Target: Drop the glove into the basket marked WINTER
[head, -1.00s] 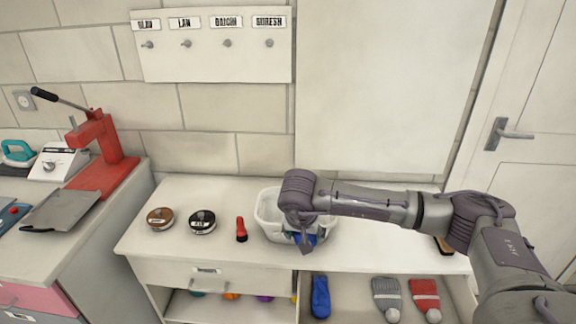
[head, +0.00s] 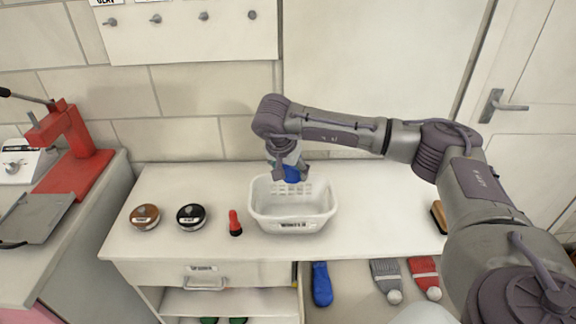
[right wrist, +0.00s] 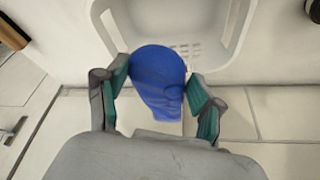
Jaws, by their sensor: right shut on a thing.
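My right gripper (head: 290,173) is shut on a blue glove (head: 291,176), up over the back rim of the white basket. In the right wrist view the glove (right wrist: 158,82) sits between the two fingers of the gripper (right wrist: 156,88). The white basket (head: 262,212) stands upright on the worktop, with a dark label on its front that is too small to read surely. Its rim also shows in the right wrist view (right wrist: 236,42). My left gripper is not in view.
Left of the basket are a small red-topped item (head: 235,224), a black tin (head: 190,217) and a brown tin (head: 145,217). A brush (head: 439,216) lies at right.

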